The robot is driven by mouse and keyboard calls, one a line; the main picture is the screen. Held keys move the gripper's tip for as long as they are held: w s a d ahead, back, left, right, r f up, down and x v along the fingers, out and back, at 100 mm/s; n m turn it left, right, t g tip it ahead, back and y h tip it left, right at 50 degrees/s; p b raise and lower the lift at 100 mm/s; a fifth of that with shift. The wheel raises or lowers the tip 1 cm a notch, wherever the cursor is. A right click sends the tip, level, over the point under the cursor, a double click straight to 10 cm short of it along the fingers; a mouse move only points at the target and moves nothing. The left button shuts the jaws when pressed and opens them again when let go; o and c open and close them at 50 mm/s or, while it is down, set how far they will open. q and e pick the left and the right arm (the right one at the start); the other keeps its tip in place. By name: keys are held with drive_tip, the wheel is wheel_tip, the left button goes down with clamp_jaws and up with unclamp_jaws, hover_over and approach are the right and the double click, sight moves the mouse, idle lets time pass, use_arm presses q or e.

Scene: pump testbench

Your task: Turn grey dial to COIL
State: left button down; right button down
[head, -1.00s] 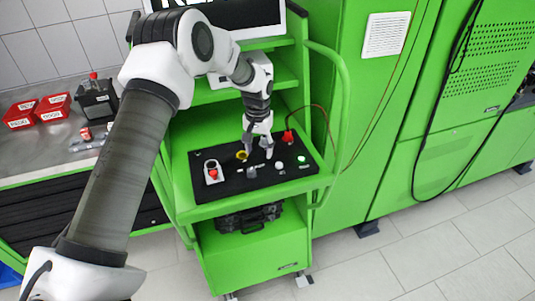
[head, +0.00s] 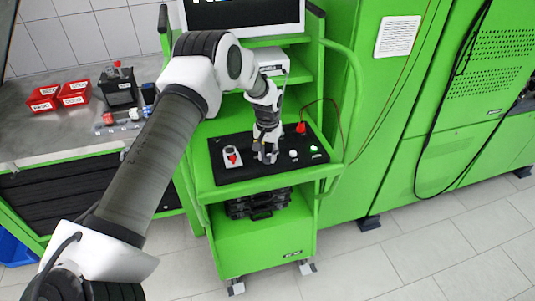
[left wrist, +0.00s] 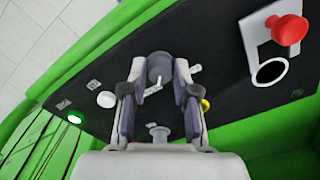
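A grey round dial (left wrist: 160,67) stands on the black panel, between the fingertips of my left gripper (left wrist: 160,72) in the left wrist view. The gripper's two fingers are apart, one on each side of the dial. I cannot tell whether they touch it. In the head view my left gripper (head: 265,156) points down at the black panel (head: 243,176) and largely hides the dial. A second grey part (left wrist: 159,131) shows lower between the fingers. Small labels on the panel are too small to read, so I cannot read COIL. My right gripper is not in view.
A red button (left wrist: 287,29) on a white plate, a white knob (left wrist: 106,99), a green light (left wrist: 74,118) and a yellow part (left wrist: 205,104) surround the dial. A red plug (head: 301,128) with a cable stands at the panel's back. Red bins (head: 74,93) sit on the left bench.

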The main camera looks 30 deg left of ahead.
use_arm(q)
drive_tip(key=shift+f, duration=0.15)
drive_tip(key=n, duration=1.2)
drive_tip(key=shift+s, duration=0.1)
drive_tip(key=shift+n+p, duration=0.3)
drive_tip(key=shift+n, duration=1.6)
drive_tip(key=c, duration=0.9)
unclamp_jaws()
drive_tip(key=shift+o, duration=0.2)
